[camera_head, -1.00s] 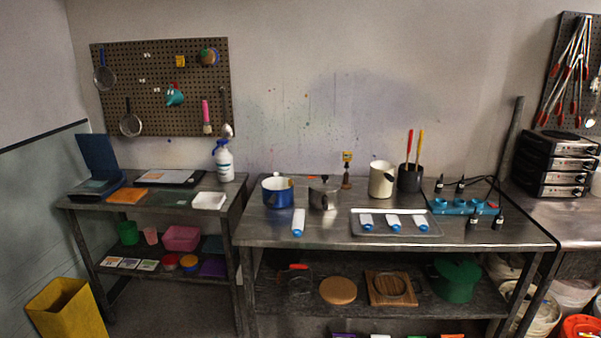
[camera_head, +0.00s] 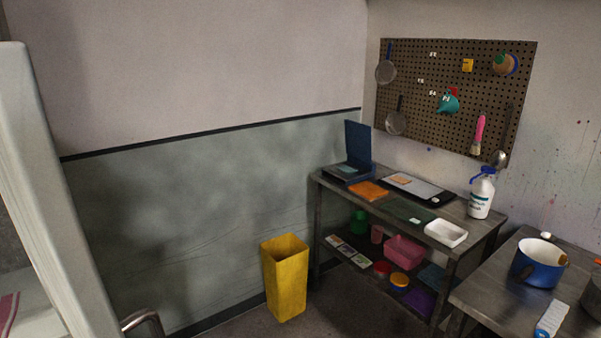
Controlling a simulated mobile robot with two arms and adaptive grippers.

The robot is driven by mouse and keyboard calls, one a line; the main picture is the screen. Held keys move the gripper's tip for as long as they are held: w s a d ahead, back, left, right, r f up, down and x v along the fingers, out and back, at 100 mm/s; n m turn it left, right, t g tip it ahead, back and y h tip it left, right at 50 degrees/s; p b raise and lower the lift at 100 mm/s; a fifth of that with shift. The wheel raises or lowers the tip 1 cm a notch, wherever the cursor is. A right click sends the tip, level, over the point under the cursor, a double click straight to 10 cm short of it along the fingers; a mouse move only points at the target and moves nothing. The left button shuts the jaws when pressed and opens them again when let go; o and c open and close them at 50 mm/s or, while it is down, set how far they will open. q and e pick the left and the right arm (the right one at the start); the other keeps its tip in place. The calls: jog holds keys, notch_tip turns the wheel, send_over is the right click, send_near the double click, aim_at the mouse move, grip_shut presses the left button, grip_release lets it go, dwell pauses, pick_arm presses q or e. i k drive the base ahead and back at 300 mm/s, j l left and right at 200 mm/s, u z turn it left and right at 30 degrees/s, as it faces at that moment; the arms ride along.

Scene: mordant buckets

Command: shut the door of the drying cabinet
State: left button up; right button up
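A tall pale panel (camera_head: 50,190) stands close by at the left edge of the head view, leaning in the picture. It may be the edge of the drying cabinet or of its open door; I cannot tell which. Left of it, at the bottom corner, a light surface with a red-striped cloth (camera_head: 8,312) shows. A curved metal bar (camera_head: 142,320), perhaps a handle, shows at the bottom edge beside the panel. Most of the cabinet lies outside the picture. Neither of my grippers is in view.
A yellow bin (camera_head: 285,280) stands on the floor by the green-grey wall. A metal shelf table (camera_head: 462,238) stands right of it, below a pegboard (camera_head: 420,75). Another metal table (camera_head: 490,298) with a blue pot (camera_head: 537,265) is at the lower right.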

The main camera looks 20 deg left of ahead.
aim_at(33, 182)
jog(key=i+u, duration=0.1)
jog(key=u, duration=0.35)
jog(key=i+l+u, duration=0.1)
jog(key=u, duration=0.35)
jog(key=i+l+u, duration=0.1)
jog(key=u, duration=0.35)
jog(key=l+u, duration=0.15)
jog(key=u, duration=0.3)
jog(key=i+l+u, duration=0.1)
jog(key=u, duration=0.35)
jog(key=i+l+u, duration=0.1)
jog(key=l+u, duration=0.4)
jog(key=i+l, duration=0.05)
jog(key=l, duration=0.05)
